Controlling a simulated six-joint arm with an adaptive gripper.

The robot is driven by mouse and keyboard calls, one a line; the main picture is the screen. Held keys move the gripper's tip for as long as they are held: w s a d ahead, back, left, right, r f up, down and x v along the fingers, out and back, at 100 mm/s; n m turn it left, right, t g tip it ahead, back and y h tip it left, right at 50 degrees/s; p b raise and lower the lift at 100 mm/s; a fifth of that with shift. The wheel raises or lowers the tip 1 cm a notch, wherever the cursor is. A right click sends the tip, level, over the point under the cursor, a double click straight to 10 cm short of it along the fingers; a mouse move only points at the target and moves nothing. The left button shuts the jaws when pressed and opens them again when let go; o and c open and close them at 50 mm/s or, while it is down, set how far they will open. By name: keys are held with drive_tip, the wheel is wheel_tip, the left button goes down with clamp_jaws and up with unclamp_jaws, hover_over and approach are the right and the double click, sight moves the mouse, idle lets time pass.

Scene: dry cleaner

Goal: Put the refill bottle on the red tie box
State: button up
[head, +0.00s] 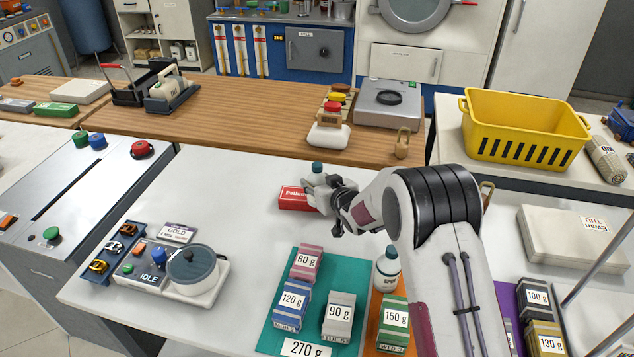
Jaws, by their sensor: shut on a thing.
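The red tie box (292,198) lies flat on the white table, with white lettering on its front. My gripper (316,187) is at the box's right part, shut on a white bottle with a dark teal cap (317,168), which I take to be the refill bottle. The bottle is upright; my fingers hide most of its body and the box's right end. I cannot tell whether its base touches the box or is just above it. A similar white bottle (387,270) with a teal cap stands by the orange mat, partly behind my arm.
Labelled weight boxes (291,302) stand on a teal mat (262,345) in front. A device with a round lid (192,265) is at left. A yellow basket (525,128) is at back right. The white table left of the red box is clear.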

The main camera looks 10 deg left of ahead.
idle(0.3)
drive_tip(key=o, duration=1.3)
drive_tip(key=shift+f, duration=0.15)
drive_tip(key=shift+r, duration=0.2)
drive_tip(key=shift+v, duration=6.05)
drive_tip(key=shift+f, duration=0.1)
